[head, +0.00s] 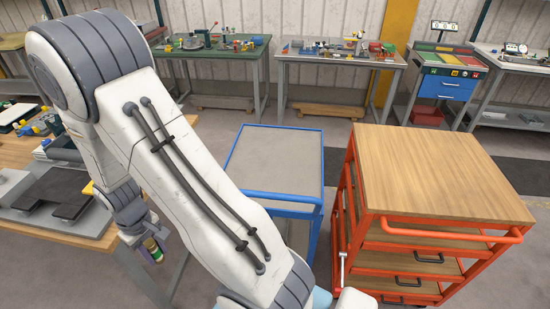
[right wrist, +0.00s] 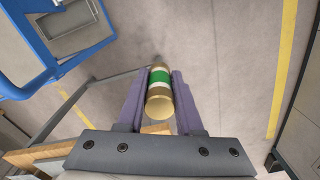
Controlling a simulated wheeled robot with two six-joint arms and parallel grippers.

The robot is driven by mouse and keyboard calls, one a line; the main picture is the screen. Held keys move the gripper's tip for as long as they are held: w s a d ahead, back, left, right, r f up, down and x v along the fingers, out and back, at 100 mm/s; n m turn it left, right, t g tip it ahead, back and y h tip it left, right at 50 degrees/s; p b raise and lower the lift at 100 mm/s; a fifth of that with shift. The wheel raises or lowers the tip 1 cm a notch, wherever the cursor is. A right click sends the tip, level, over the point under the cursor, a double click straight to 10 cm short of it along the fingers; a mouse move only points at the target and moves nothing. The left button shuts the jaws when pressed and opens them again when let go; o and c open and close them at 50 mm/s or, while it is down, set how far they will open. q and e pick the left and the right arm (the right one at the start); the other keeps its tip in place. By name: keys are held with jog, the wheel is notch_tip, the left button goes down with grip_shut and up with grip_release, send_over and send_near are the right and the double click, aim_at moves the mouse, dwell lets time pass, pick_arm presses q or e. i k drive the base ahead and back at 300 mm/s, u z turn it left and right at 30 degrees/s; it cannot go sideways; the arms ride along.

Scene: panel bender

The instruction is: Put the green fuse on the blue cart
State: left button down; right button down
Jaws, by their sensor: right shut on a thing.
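The green fuse (right wrist: 160,78) is a short cylinder with brass-coloured ends and a green band. My right gripper (right wrist: 161,88) is shut on it, with one purple finger on each side. In the head view the fuse (head: 152,247) hangs in my right gripper (head: 149,250) beside the wooden workbench's right edge, left of the blue cart and apart from it. The blue cart (head: 280,158) has a bare grey top with a blue rim and handle; my right arm hides part of its lower left. Part of its blue frame (right wrist: 38,72) shows at the upper left in the right wrist view. My left gripper is out of view.
An orange cart (head: 440,175) with a wooden top and drawers stands close to the right of the blue cart. The workbench (head: 68,238) at left holds a dark plate and several parts. Benches with parts (head: 215,52) line the back wall. Open floor lies behind the carts.

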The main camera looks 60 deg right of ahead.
aim_at(277, 148)
jog(key=z, duration=0.3)
jog(key=i, duration=0.95)
jog(key=z, duration=1.5)
jog(key=i, duration=0.5)
jog(key=u, duration=0.05)
